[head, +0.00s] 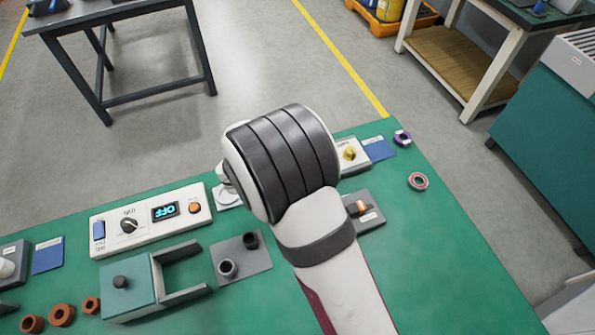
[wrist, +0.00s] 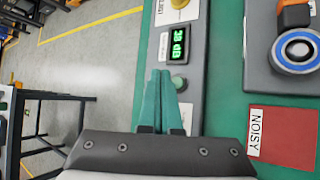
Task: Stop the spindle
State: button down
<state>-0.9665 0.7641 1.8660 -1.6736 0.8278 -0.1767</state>
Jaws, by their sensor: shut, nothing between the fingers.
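In the wrist view, a pale control box has a green-lit display (wrist: 178,44) reading about "38 dB", a green round button (wrist: 179,83) below it and a yellow knob (wrist: 180,4) at the top edge. My gripper (wrist: 160,73) is shut and empty, its teal fingertips just beside the green button; I cannot tell if they touch it. A blue-ringed bearing (wrist: 297,50) sits on a grey block at the upper right, with an orange part (wrist: 295,17) above it. In the head view, my arm hides the gripper and most of this box; its yellow knob (head: 349,153) shows.
A red card labelled NOISY (wrist: 283,135) lies beside the box. Two loose bearings (head: 402,138) (head: 418,181) lie at right. The bench's right front is clear.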

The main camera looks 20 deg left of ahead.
jog(key=shift+f, duration=1.2)
jog(key=shift+f, duration=0.1)
dwell(1.0)
jog(key=shift+f, duration=0.3)
jog(key=shift+f, duration=0.35)
dwell(0.6)
jog(key=shift+r, duration=0.8)
jog(key=shift+r, duration=2.5)
